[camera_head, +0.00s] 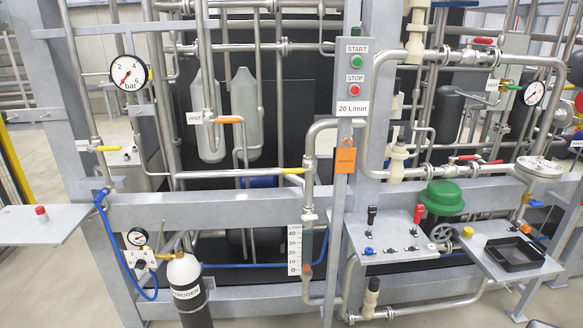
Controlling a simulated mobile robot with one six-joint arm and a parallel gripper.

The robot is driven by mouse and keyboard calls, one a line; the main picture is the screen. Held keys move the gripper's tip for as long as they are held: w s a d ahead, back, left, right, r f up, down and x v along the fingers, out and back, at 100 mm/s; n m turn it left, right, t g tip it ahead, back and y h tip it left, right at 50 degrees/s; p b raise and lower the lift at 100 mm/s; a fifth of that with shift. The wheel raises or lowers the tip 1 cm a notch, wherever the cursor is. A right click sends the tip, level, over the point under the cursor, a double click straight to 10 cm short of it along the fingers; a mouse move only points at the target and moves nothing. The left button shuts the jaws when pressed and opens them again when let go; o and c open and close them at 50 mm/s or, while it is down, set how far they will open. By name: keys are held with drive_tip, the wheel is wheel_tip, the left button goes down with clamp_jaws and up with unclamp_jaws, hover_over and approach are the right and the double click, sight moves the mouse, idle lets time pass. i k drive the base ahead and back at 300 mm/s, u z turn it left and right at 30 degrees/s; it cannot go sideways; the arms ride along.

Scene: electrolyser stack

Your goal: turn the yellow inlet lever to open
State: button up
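Two yellow levers show, and I cannot read an inlet label on either. One yellow lever (293,171) lies level on the horizontal pipe at the centre, left of the upright pipe above the flow tube. The other yellow lever (108,148) lies level on the upright pipe at the far left, beside a small white tag (82,145) too small to read. Both look roughly horizontal. My gripper is not in view, and nothing is seen touching either lever.
An orange lever (230,119) sits by a VENT tag. An orange tag (345,160) hangs on the post under the START/STOP box (354,75). A flow tube with scale (307,245), a nitrogen cylinder (187,290) and a switch shelf (392,240) stand in front.

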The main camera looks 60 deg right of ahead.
sight(312, 169)
drive_tip(key=z, duration=0.25)
drive_tip(key=i, duration=0.9)
drive_tip(key=z, duration=0.25)
